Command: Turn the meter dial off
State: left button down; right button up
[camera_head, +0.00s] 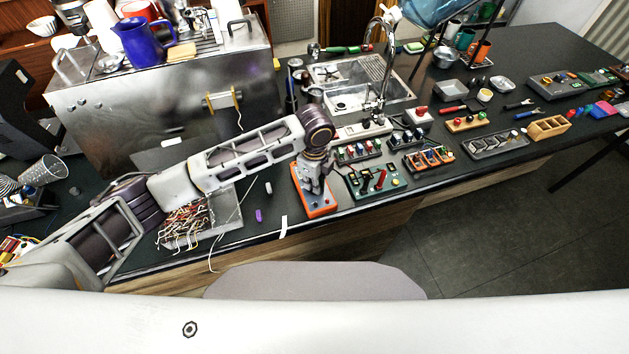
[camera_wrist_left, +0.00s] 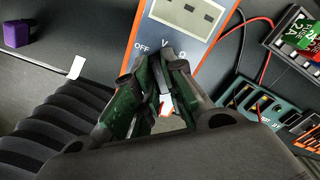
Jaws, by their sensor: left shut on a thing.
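The meter (camera_head: 318,207) is an orange box with a pale blue face on the front part of the dark counter. In the left wrist view, the meter (camera_wrist_left: 203,46) shows a display window and the marks OFF, V and Ω. My left gripper (camera_head: 316,186) reaches down over the meter from above. In the left wrist view, its green-padded fingers (camera_wrist_left: 158,84) are closed together just below the marks, on the dial. The fingers hide most of the dial, so I cannot tell where its pointer stands. My right gripper is not in view.
A green board with switches (camera_head: 378,181) stands close to the right of the meter. A tray of tangled wires (camera_head: 192,222) lies to the left. A small purple block (camera_head: 258,215) and a white strip (camera_head: 284,227) lie between them. The steel brewer (camera_head: 170,110) stands behind my left arm.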

pick_arm(q)
jog(key=shift+n, duration=1.9)
jog(key=c, duration=1.5)
grip_release()
jog(key=shift+r, duration=6)
jog(key=shift+s, duration=0.1)
